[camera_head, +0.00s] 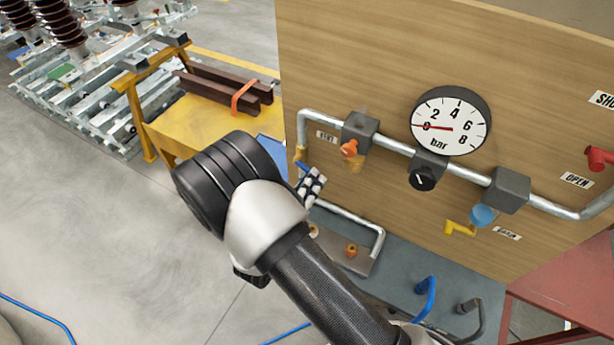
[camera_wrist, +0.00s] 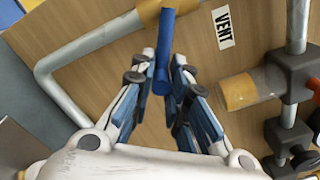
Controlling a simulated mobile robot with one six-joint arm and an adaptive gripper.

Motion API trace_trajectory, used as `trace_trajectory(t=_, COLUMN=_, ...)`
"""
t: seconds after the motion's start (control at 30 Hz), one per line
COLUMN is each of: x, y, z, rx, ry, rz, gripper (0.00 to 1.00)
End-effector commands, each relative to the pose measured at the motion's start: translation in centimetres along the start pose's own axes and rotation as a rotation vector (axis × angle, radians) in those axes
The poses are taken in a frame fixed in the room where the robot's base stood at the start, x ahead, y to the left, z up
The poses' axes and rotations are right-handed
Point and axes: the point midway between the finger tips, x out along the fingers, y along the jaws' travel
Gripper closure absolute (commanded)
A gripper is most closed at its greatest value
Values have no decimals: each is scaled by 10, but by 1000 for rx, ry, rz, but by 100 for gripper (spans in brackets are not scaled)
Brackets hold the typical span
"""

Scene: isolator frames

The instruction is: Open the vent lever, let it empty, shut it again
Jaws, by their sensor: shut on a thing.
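The vent lever (camera_wrist: 163,52) is a blue bar on a brass valve body (camera_wrist: 150,12) in the pipe, beside the VENT label (camera_wrist: 223,28). In the wrist view it points down the picture, at an angle to the pipe. My gripper (camera_wrist: 164,84) is shut on it, with one finger on each side. In the head view my gripper (camera_head: 312,183) is at the left edge of the wooden panel, and my wrist hides part of the lever. The round gauge (camera_head: 449,121) has its red needle pointing left, at the low end of the scale.
An orange knob (camera_head: 348,149) and a clear cup with amber contents (camera_wrist: 250,90) sit right of the lever. A black knob (camera_head: 422,179), a blue knob (camera_head: 483,215) and a red handle (camera_head: 599,158) are farther right. A yellow bench (camera_head: 205,122) stands behind left.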

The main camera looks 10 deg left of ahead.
Motion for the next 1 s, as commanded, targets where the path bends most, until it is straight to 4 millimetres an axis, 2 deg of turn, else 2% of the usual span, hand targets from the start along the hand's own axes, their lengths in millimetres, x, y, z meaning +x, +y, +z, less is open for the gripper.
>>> trace_trajectory(t=0.03, x=2, y=-12, z=5, rx=-31, ry=0, rz=-17, gripper=100)
trace_trajectory(t=0.5, x=2, y=-29, z=15, rx=-352, ry=-1, rz=-18, gripper=100)
trace_trajectory(t=1.0, x=1, y=-32, z=19, rx=-437, ry=-5, rz=-17, gripper=100)
